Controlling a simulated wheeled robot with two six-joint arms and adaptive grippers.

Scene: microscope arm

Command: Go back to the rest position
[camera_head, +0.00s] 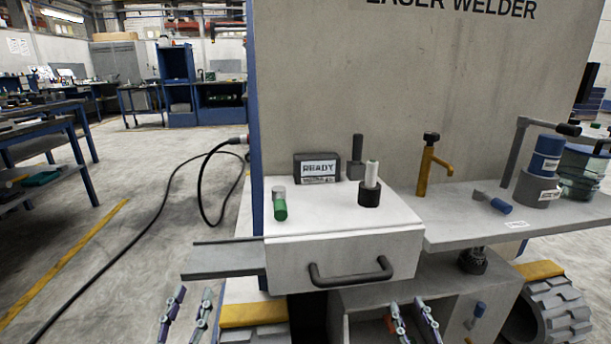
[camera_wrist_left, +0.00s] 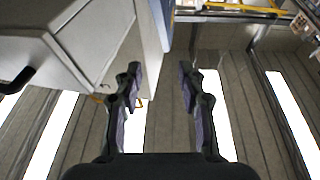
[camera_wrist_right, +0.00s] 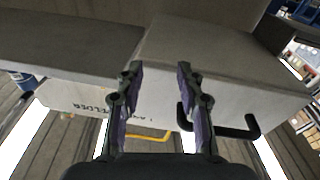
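My left gripper (camera_head: 188,312) is at the bottom left of the head view, in front of the grey side shelf and apart from it. Its fingers are spread and empty; they also show in the left wrist view (camera_wrist_left: 160,70). My right gripper (camera_head: 412,320) is low in front of the drawer box, below its black handle (camera_head: 350,272). Its fingers are spread with nothing between them in the right wrist view (camera_wrist_right: 158,70).
The laser welder panel (camera_head: 400,100) stands behind the white box top (camera_head: 330,215), which holds a READY block (camera_head: 318,168), a green-and-grey cylinder (camera_head: 280,205) and a white-topped black cylinder (camera_head: 370,187). A grey shelf (camera_head: 460,220) with a yellow tap-like part (camera_head: 427,170) extends right. Open floor lies left.

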